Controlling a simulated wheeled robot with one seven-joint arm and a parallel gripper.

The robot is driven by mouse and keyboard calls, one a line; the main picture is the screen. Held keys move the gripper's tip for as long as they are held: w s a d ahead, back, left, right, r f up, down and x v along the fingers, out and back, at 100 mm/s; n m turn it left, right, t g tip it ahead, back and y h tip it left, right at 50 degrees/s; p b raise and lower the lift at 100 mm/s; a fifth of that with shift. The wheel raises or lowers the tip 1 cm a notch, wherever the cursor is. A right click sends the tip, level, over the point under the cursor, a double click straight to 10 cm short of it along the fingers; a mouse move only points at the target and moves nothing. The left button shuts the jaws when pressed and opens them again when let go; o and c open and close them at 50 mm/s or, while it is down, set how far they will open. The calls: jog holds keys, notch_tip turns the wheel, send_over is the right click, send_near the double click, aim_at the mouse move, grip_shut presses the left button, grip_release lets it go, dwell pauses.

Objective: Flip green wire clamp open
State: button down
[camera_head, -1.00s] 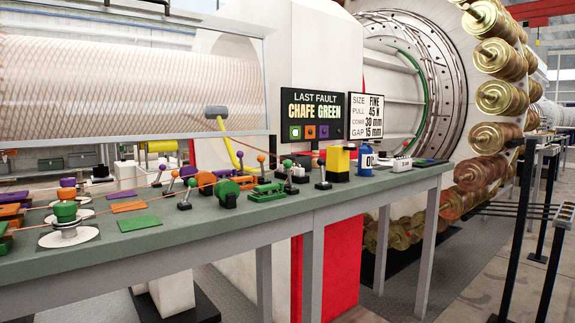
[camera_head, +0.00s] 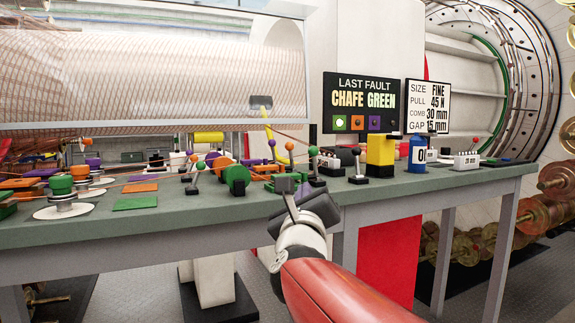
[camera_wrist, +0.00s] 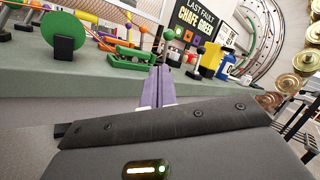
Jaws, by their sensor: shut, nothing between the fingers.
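The green wire clamp (camera_wrist: 125,52) lies on the bench near its front edge, in the upper left middle of the wrist view. My gripper's two fingers (camera_wrist: 160,84) are shut and empty. They point at the bench front, just short of the clamp and a little to its right in the wrist view, with no contact visible. Whether the clamp's arm is up or down is hard to tell; it looks low.
A green wheel (camera_head: 236,178) stands left of the clamp. A green-knobbed lever (camera_head: 313,152), a yellow block (camera_head: 381,152) and a blue canister (camera_head: 418,153) stand to its right. A sign (camera_head: 362,103) reads "CHAFE GREEN".

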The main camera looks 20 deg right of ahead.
aim_at(313, 154)
jog(key=shift+d+r+m+h, duration=0.3)
jog(key=shift+d+m+h, duration=0.3)
jog(key=shift+m, duration=0.3)
jog(key=p+x, duration=0.4)
jog(key=x, duration=1)
